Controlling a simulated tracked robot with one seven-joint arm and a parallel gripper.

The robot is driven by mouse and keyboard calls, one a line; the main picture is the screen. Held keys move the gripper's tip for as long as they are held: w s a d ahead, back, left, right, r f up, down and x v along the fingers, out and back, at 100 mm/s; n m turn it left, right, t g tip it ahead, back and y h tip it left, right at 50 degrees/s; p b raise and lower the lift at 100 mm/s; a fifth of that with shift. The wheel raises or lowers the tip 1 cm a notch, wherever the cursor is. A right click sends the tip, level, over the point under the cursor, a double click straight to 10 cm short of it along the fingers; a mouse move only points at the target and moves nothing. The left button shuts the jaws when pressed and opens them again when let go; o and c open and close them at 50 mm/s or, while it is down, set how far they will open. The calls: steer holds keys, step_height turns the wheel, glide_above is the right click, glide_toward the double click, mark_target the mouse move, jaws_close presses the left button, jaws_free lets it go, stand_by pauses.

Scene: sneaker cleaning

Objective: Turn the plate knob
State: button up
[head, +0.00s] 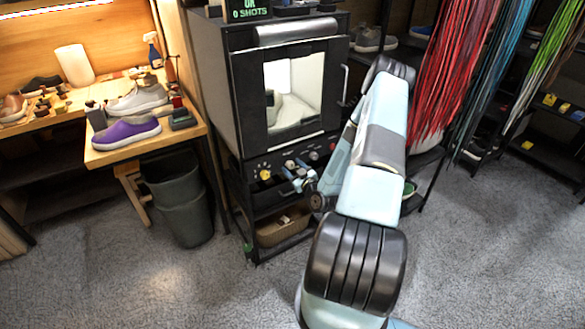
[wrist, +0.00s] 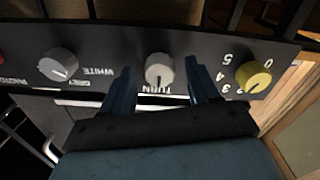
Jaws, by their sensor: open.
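The plate knob, a grey knob labelled TURN (wrist: 159,70), is on the black control panel (wrist: 110,48) and shows in the middle of the wrist view, upside down. My gripper (wrist: 160,78) is open, with one blue finger on each side of the TURN knob. I cannot tell whether either finger touches it. In the head view my gripper (head: 300,183) is at the panel under the box's window, and the TURN knob is hard to make out there.
A grey knob labelled WHITE and GREY (wrist: 59,65) and a yellow numbered knob (wrist: 253,77) flank the fingers. The black photo box (head: 298,35) holds a pale shoe (head: 290,108). A purple sneaker (head: 127,133) is on the wooden bench, and a bin (head: 182,205) stands below.

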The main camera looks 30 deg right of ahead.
steer(key=shift+w, duration=0.45)
steer(key=c, duration=1)
